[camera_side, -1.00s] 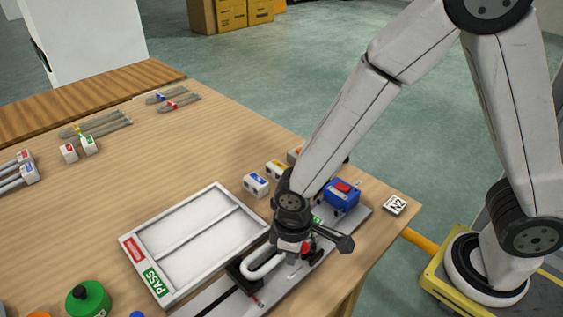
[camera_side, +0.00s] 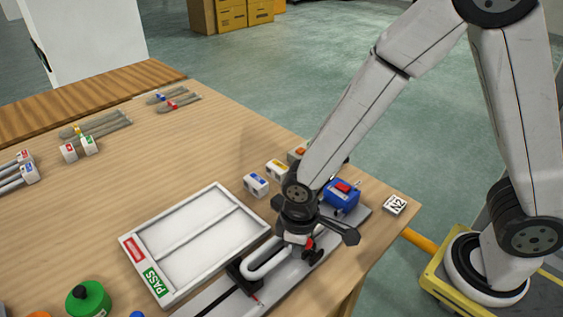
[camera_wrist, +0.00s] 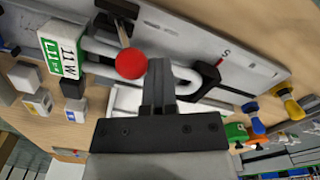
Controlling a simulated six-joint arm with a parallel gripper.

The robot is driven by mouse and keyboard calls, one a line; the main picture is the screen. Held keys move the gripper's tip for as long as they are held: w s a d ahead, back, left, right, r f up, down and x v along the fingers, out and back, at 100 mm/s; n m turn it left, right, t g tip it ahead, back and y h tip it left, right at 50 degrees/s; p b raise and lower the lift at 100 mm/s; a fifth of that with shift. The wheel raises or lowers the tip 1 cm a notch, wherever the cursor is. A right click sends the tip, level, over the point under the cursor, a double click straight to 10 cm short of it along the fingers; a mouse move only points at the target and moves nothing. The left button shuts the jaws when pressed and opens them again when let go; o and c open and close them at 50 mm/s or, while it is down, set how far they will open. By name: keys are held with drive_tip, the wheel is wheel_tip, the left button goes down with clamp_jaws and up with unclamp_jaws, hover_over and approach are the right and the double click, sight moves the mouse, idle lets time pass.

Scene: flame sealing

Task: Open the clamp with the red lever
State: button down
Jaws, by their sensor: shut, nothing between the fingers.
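The red ball knob of the clamp lever (camera_wrist: 131,64) shows in the wrist view, on a metal rod running up to a black clamp part (camera_wrist: 118,10). In the side view the red knob (camera_side: 309,243) shows small beside my gripper. My gripper (camera_wrist: 160,68) is shut and empty, its fingers just right of the knob; I cannot tell whether they touch. A white U-shaped glass tube (camera_wrist: 188,78) lies behind the fingers.
A blue unit with a red top (camera_side: 342,195) stands close behind my gripper on the rail (camera_side: 212,292). A white divided tray (camera_side: 190,240) marked PASS lies to the left. Small labelled blocks (camera_side: 256,184) stand behind. The table's right edge is near.

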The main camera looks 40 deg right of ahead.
drive_tip(key=shift+s+d, duration=0.15)
drive_tip(key=shift+d, duration=0.4)
drive_tip(key=shift+d+r, duration=0.1)
drive_tip(key=shift+r, duration=0.05)
drive_tip(key=shift+d+r, duration=0.15)
drive_tip(key=shift+d, duration=0.75)
idle(0.3)
drive_tip(key=shift+d, duration=0.5)
drive_tip(key=shift+a, duration=0.65)
idle(0.4)
drive_tip(key=shift+r, duration=3.9)
